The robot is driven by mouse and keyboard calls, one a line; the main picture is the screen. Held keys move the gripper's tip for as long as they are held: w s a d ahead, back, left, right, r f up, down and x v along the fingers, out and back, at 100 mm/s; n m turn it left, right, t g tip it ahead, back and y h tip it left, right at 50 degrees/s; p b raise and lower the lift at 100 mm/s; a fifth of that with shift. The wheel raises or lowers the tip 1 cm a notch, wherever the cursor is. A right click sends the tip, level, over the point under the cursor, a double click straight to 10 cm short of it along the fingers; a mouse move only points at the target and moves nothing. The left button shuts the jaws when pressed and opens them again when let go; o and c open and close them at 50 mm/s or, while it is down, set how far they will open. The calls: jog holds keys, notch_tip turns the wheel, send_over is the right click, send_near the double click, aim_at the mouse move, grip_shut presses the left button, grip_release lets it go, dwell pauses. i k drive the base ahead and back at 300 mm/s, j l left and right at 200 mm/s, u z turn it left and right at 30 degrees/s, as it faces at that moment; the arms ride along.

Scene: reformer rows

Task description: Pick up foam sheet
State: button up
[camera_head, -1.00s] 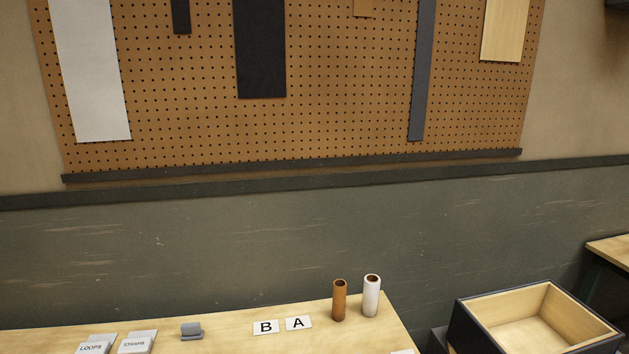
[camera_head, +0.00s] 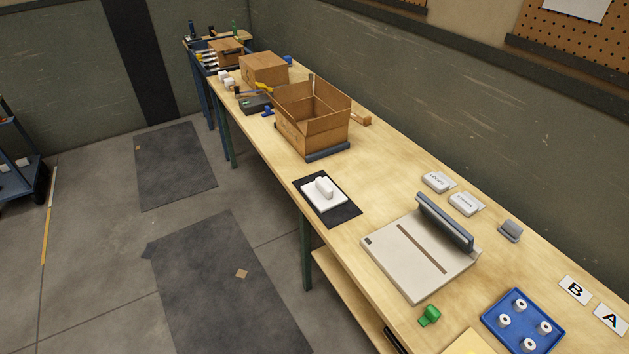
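A white slab (camera_head: 313,203) with a small white block (camera_head: 323,187) on it lies on a black mat (camera_head: 345,213) near the front edge of the long bench. It may be the foam sheet, but I cannot tell for sure. A pale yellow flat piece (camera_head: 474,343) is cut off by the bottom edge of the view and could also be a sheet. My gripper is not in view.
The bench (camera_head: 375,185) also bears an open cardboard box (camera_head: 312,136), a grey press with a raised bar (camera_head: 405,262), a blue tray (camera_head: 508,342) with white rolls, a green item (camera_head: 430,316) and cards. The floor (camera_head: 95,255) at left is mostly free, with dark mats.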

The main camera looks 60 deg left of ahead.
aim_at(321, 191)
jog(key=k+j+u, duration=0.15)
jog(key=u, duration=1.65)
jog(key=i+j+z, duration=0.2)
jog(key=j+z, duration=0.15)
jog(key=z, duration=0.15)
jog(key=i+j+z, duration=0.15)
jog(key=j+z, duration=0.35)
jog(key=i+j, duration=0.15)
jog(key=j, duration=0.4)
jog(key=i+j+z, duration=0.15)
jog(key=j, duration=0.4)
jog(key=i+j, duration=0.1)
jog(key=j, duration=0.45)
jog(key=i+j+z, duration=0.1)
jog(key=j, duration=0.45)
